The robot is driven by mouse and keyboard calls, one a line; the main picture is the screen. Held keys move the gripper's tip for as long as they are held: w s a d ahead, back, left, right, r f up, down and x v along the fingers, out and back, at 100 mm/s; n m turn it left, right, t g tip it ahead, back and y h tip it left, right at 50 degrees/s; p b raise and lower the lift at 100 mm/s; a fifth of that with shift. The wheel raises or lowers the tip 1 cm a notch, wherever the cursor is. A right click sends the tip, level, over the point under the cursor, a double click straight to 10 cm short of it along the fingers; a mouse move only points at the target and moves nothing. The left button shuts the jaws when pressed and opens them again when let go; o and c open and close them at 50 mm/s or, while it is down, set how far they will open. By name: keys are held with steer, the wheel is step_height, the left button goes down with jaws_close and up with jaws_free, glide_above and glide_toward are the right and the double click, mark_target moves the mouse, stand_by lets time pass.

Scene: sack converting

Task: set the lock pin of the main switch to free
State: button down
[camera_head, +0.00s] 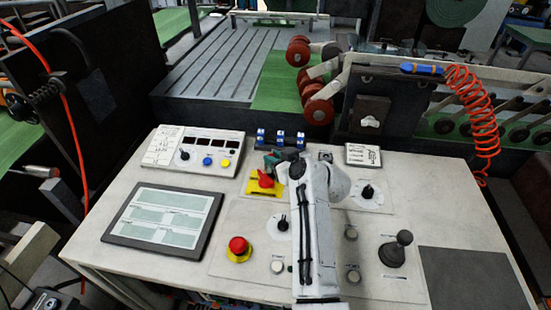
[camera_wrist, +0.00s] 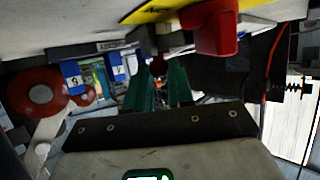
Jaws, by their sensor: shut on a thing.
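The main switch is a red rotary handle (camera_head: 265,179) on a yellow plate (camera_head: 252,188), left of my arm on the console. In the wrist view its red handle (camera_wrist: 213,30) hangs close to the right of my fingertips, with the yellow plate (camera_wrist: 162,10) above. My gripper (camera_head: 273,160) is just behind the handle. Its green fingers (camera_wrist: 160,75) are shut on a small dark thing between their tips, seemingly the lock pin (camera_wrist: 159,66). The fingers hide most of it, so I cannot tell the pin's position.
A row of blue numbered tags (camera_head: 280,137) stands behind my gripper at the console's back edge. A red emergency button (camera_head: 238,245), a black selector knob (camera_head: 283,223) and a joystick (camera_head: 397,248) rise from the panel nearby. A flat screen (camera_head: 165,220) lies at left.

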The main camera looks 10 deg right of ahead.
steer(key=shift+w+d+f+b, duration=0.1)
steer(key=shift+w+b, duration=0.35)
steer(key=shift+b, duration=0.15)
steer(key=shift+w+d+f+b, duration=0.1)
steer(key=shift+w+b, duration=0.35)
steer(key=shift+b, duration=0.15)
steer(key=shift+w+d+r+b, duration=0.15)
steer(key=shift+w+d+b, duration=0.05)
steer(key=shift+w+b, duration=0.35)
steer(key=shift+r, duration=0.2)
steer(key=c, duration=1)
jaws_free()
steer(key=shift+w+f, duration=0.1)
steer(key=shift+w, duration=0.05)
